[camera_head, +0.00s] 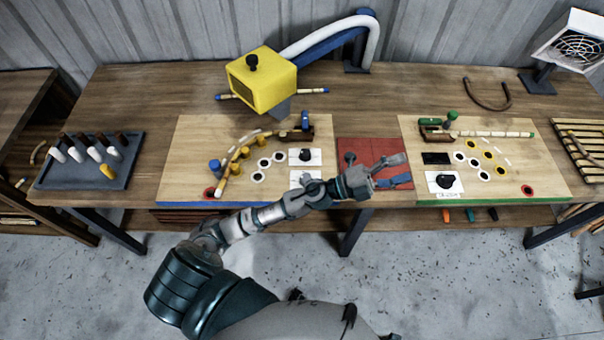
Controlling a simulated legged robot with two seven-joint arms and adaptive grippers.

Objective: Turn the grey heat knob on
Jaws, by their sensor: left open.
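My left arm reaches up from the bottom, and its open, empty gripper (397,171) is over the red mat between the two boards. No knob looks clearly grey. A dark knob (445,181) sits on a white plate on the right board, to the right of my gripper and apart from it. Another dark knob (305,155) sits on a white plate on the left board. My arm partly covers a second white plate (300,176) below that one. A yellow box (262,82) carries a black knob (252,61) on top. My right gripper is out of view.
The left board (190,145) holds a curved rattan piece and pegs. The right board (540,170) holds a straight piece in a clamp. A red mat (362,148) carries a blue item (393,181). A grey tray (60,172) with handled tools stands left; a fan unit (575,45) stands back right.

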